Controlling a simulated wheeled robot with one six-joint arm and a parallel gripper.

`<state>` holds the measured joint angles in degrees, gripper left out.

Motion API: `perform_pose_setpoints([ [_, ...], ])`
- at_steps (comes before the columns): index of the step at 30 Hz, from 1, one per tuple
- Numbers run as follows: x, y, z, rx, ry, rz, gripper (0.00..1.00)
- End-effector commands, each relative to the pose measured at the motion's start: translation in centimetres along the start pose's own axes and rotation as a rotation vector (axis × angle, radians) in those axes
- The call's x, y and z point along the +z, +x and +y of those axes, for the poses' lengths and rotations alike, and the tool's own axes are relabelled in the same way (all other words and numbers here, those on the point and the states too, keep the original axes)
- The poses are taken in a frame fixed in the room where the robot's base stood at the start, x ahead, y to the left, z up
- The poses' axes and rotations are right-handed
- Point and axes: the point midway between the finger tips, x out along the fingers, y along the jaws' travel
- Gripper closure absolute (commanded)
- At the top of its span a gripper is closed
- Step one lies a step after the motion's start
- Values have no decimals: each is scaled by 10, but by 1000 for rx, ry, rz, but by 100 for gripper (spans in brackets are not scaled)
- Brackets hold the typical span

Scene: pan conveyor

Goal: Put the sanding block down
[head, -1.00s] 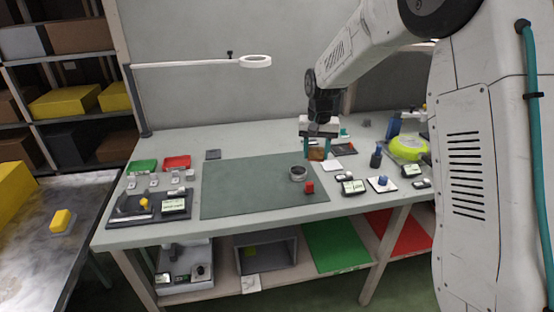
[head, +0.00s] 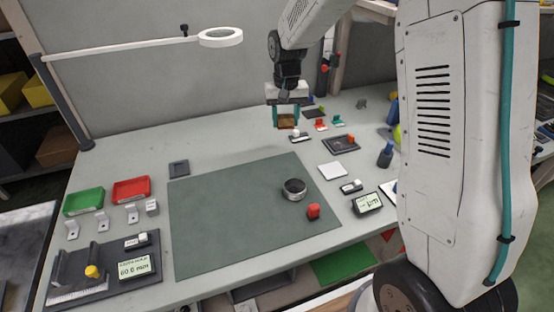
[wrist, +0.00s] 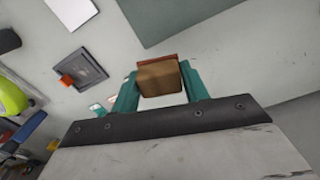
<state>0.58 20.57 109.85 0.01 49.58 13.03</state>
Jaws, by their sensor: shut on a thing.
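The sanding block, a brown block with a reddish edge (head: 286,121), is between the teal fingers of my gripper (head: 286,118). In the wrist view the block (wrist: 158,77) sits between both fingertips of my gripper (wrist: 160,82), which is shut on it. In the head view the gripper points down behind the far right edge of the green mat (head: 230,225). The block appears to be held above the bench top (head: 140,165); its exact height is hard to tell.
A white square (head: 332,171) and a dark tray (head: 340,144) lie to the right. Green (head: 84,201) and red (head: 131,190) trays are at left. Much of the mat is clear.

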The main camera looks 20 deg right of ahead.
Motion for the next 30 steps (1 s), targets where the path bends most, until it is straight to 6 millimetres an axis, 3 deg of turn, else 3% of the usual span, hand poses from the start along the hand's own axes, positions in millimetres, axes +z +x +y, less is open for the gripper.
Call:
perform_pose_setpoints([
  [3, 60, 12, 20, 0, -68, -3, 80],
  [9, 150, 36, 47, 0, -177, 0, 80],
  [14, 190, 47, 57, 0, -226, 0, 80],
  [17, 193, 50, 56, 0, -239, 0, 80],
  [19, 184, 52, 50, 0, -241, -1, 80],
  [30, 100, 62, 0, 0, -240, -1, 80],
])
